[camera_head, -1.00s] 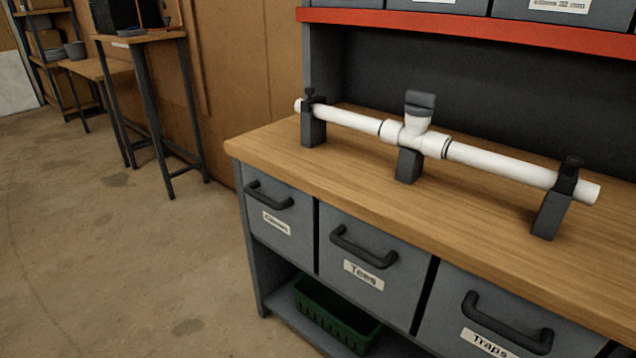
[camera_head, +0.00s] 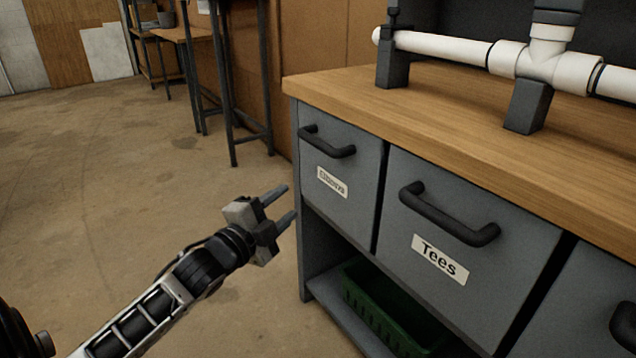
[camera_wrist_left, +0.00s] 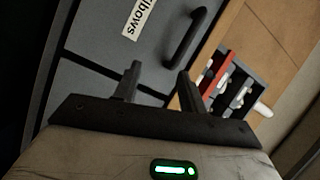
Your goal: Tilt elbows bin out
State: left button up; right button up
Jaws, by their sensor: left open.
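The elbows bin (camera_head: 350,213) is the leftmost grey bin under the worktop. It sits flush in its bay, with a dark bar handle (camera_head: 328,144) near its top and a label whose text is blurred in the head view. In the left wrist view, the bin's label (camera_wrist_left: 139,18) reads "lbows" with its start cut off, and the handle (camera_wrist_left: 184,42) lies ahead of the fingers. My left gripper (camera_head: 283,207) is open and empty, in front and to the left of the bin, lower than the handle and apart from it. My right gripper is out of view.
The tees bin (camera_head: 400,240) stands to the right, with another bin beyond it. A green crate (camera_head: 385,318) sits on the low shelf beneath. The wooden worktop (camera_head: 430,110) carries a white pipe (camera_head: 445,47) on dark stands.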

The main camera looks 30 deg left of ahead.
aim_at(313, 145)
pick_arm(q)
jog(key=w+a+r+m+b, duration=0.1)
jog(key=w, duration=0.4)
jog(key=w+a+r+m+t+b, duration=0.1)
jog(key=w+r+b, duration=0.1)
jog(key=w, duration=0.3)
jog(key=w+a+r+b, duration=0.1)
jog(key=w+r+b, duration=0.1)
jog(key=w, duration=0.3)
jog(key=shift+w+a+r+m+t, duration=0.2)
jog(key=shift+w+a+m+t, duration=0.05)
jog(key=shift+w+m+t, duration=0.15)
jog(key=shift+w+r, duration=0.15)
jog(key=shift+w, duration=0.55)
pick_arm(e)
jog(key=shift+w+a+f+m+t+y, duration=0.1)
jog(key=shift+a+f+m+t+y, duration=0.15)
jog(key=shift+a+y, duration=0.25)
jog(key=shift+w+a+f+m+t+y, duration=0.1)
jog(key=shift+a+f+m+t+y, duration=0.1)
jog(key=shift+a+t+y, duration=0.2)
pick_arm(q)
grip_shut()
